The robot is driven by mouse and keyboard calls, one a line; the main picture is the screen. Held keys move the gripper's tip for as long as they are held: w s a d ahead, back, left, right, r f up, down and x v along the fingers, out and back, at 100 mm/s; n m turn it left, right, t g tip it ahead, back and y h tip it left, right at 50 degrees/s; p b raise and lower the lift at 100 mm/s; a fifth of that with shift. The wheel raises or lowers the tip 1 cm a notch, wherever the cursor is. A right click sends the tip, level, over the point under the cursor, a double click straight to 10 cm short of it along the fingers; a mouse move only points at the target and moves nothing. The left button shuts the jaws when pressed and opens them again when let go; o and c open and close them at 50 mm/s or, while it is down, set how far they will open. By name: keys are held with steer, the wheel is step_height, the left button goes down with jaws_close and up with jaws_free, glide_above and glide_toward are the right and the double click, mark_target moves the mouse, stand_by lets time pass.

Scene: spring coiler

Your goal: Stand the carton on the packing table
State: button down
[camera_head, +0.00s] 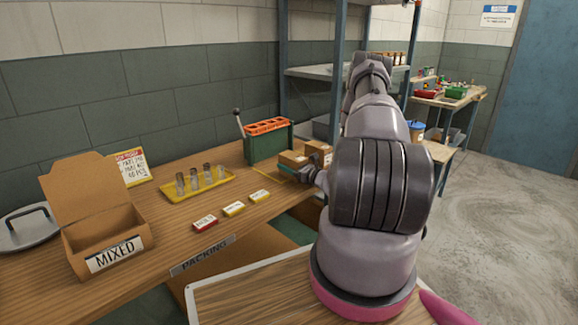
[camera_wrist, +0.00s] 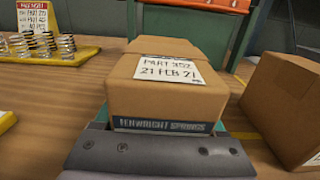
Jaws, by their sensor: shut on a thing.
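A brown carton (camera_wrist: 165,92) with a white label reading PART 352, 21 FEB 21 fills the middle of the wrist view. Its near face carries a FENWRIGHT SPRINGS strip. In the head view this carton (camera_head: 292,159) is small, at the back of the packing table (camera_head: 150,235). My gripper (camera_head: 308,176) is shut on it; in the wrist view a grey part of the gripper (camera_wrist: 160,152) lies along the carton's near lower edge. The carton looks level. I cannot tell whether its underside touches the table.
A second carton (camera_wrist: 288,108) stands close on the right. A green rack with orange top (camera_head: 268,140) is behind. A yellow tray of springs (camera_head: 198,185), small coloured boxes (camera_head: 233,208) and an open MIXED box (camera_head: 105,240) stand left. Bare table lies between them.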

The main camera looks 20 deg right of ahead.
steer(key=shift+c, duration=1.6)
jaws_free()
steer(key=shift+f, duration=0.1)
steer(key=o, duration=0.3)
steer(key=v, duration=1.2)
steer(key=shift+s, duration=0.1)
